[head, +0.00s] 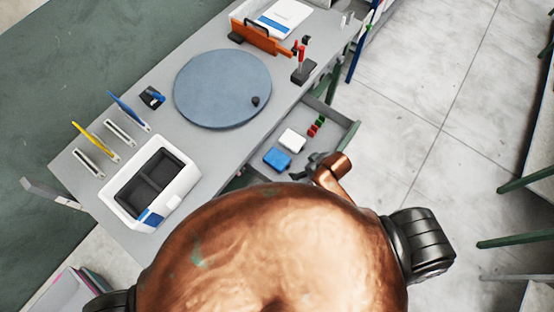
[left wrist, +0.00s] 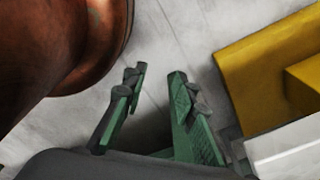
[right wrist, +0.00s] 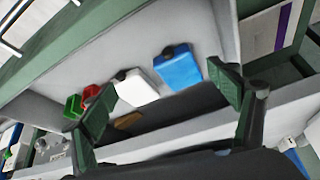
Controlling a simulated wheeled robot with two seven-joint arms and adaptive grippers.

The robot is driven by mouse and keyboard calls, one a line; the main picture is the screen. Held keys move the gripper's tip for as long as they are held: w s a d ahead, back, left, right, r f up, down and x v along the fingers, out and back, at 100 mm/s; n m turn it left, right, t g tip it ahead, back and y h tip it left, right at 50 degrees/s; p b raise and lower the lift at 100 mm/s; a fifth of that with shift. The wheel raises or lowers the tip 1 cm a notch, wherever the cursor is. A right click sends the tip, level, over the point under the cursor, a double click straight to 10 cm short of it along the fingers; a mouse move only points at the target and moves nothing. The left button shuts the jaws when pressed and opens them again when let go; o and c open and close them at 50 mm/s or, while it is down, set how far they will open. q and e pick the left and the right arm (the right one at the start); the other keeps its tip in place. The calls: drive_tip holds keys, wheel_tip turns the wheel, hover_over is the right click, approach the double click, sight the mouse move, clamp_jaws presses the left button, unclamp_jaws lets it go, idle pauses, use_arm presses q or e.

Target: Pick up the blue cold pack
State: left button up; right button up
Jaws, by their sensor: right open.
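The blue cold pack (head: 277,159) lies flat in an open grey drawer below the table, next to a white pack (head: 292,140). In the right wrist view the blue cold pack (right wrist: 178,67) and the white pack (right wrist: 134,87) lie ahead of the fingers. My right gripper (head: 312,164) is beside the drawer's near side, apart from the blue pack. It is open and empty in the right wrist view (right wrist: 165,86). My left gripper (left wrist: 158,73) is open and empty above the floor; it is out of the head view.
Red and green small pieces (head: 316,126) lie farther along the drawer (head: 335,136). The table holds a round grey-blue plate (head: 222,88), a white two-compartment box (head: 184,183) and an orange press (head: 262,38). A yellow object (left wrist: 270,65) is beside my left gripper.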

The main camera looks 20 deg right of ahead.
sight(277, 158)
drive_tip(key=w+a+f+n, duration=0.1)
drive_tip(key=w, duration=0.1)
drive_tip(key=w+a+f+n, duration=0.1)
drive_tip(key=w+a+f, duration=0.1)
drive_tip(key=w, duration=0.1)
drive_tip(key=w+a+f+y, duration=0.1)
drive_tip(key=w+f, duration=0.1)
drive_tip(key=w, duration=0.1)
drive_tip(key=shift+a+n, duration=0.4)
drive_tip(key=x, duration=0.3)
drive_tip(key=a+x, duration=0.1)
drive_tip(key=x, duration=0.3)
drive_tip(key=shift+a+r+b, duration=0.1)
drive_tip(key=shift+r+b, duration=0.15)
drive_tip(key=shift+b, duration=0.1)
drive_tip(key=shift+w+a+f, duration=0.2)
drive_tip(key=shift+f, duration=0.3)
drive_tip(key=shift+f, duration=0.25)
drive_tip(key=c, duration=1.4)
drive_tip(key=shift+c, duration=0.6)
drive_tip(key=shift+r, duration=0.2)
